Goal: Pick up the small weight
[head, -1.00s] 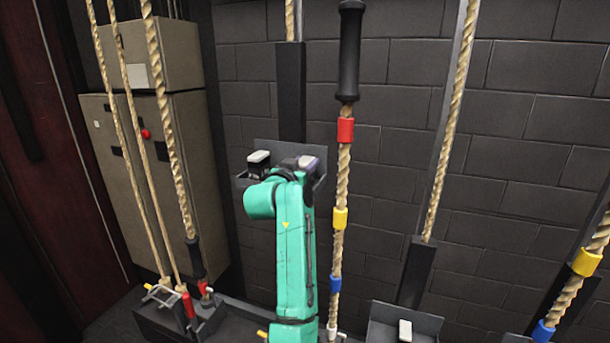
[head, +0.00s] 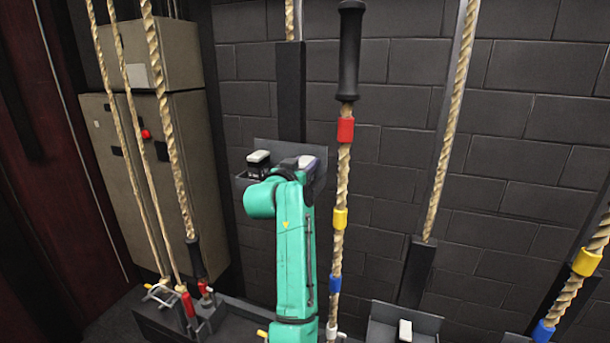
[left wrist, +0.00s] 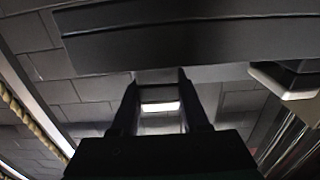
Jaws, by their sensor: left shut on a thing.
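My left gripper (left wrist: 158,88) shows in the left wrist view with its two dark fingers around a small dark weight with a pale top (left wrist: 160,106). The jaws are shut on this small weight. In the head view my green left arm reaches up to a dark wall tray (head: 240,183), and its wrist covers most of the gripper and the held weight. A second weight, dark with a white top (head: 258,158), stands at the tray's left side; a pale-topped block also shows at the right in the left wrist view (left wrist: 285,82). My right gripper is not in view.
A rope with red, yellow and blue bands (head: 340,185) hangs close to the right of my arm. Another tray with a white-topped block (head: 405,329) is lower right. Ropes with levers (head: 190,300) and a beige cabinet (head: 190,120) stand at the left.

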